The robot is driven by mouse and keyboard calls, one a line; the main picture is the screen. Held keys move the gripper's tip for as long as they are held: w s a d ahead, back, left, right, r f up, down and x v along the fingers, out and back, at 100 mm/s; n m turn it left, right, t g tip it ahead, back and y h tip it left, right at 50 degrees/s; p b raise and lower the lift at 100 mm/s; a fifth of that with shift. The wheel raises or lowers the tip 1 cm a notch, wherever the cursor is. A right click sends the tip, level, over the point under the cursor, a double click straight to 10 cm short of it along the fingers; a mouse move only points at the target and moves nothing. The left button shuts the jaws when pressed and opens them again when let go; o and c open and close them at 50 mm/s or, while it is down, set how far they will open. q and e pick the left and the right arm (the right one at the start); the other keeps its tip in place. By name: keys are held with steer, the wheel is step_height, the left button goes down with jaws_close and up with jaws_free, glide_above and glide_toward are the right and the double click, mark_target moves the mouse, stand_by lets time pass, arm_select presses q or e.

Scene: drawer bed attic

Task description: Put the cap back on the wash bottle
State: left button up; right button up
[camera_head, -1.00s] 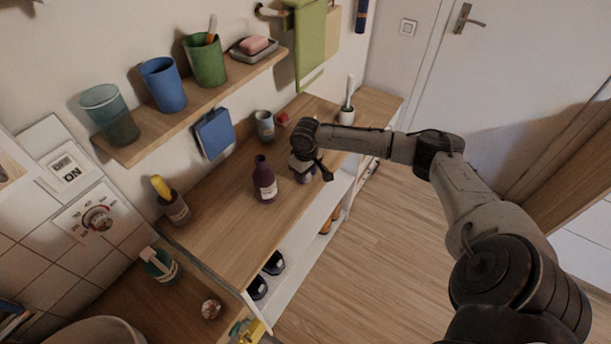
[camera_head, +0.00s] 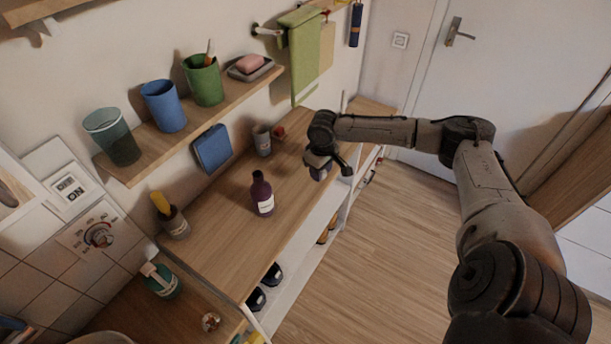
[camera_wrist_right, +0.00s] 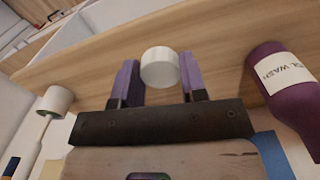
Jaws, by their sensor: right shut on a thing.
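The wash bottle (camera_head: 262,196) is purple with a white label and stands upright on the wooden counter. Its narrow neck is bare at the top. It also shows at the right of the right wrist view (camera_wrist_right: 287,105). My right gripper (camera_head: 321,168) is over the counter's front edge, to the right of the bottle and apart from it. In the right wrist view its purple fingers (camera_wrist_right: 160,75) are shut on a round white cap (camera_wrist_right: 160,67). The cap is hidden in the head view. My left gripper is not in view.
A grey cup (camera_head: 262,141) and a small red item (camera_head: 279,132) stand behind the bottle by the wall. A brush holder (camera_head: 175,224) is at the left. A wall shelf (camera_head: 140,167) with cups hangs above. The counter (camera_head: 225,240) around the bottle is clear.

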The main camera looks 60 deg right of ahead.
steer(key=s+d+r+p, duration=0.1)
steer(key=s+d+r, duration=0.2)
steer(key=s, duration=0.2)
steer(key=shift+r, duration=0.3)
steer(key=shift+d, duration=0.1)
steer(key=w+a+r, duration=0.1)
steer(key=w+a, duration=0.3)
steer(key=a, duration=0.7)
steer(key=w+a, duration=0.5)
steer(key=a, duration=0.5)
steer(key=w+a+r+n, duration=0.1)
steer(key=a+r, duration=0.5)
steer(key=a, duration=0.3)
steer(key=w+a+r+n, duration=0.1)
steer(key=w+a+r, duration=0.1)
steer(key=a+r, duration=0.5)
steer(key=shift+w+a+r, duration=0.2)
steer(key=shift+w+a, duration=0.1)
steer(key=shift+a, duration=0.8)
steer(key=shift+d, duration=0.1)
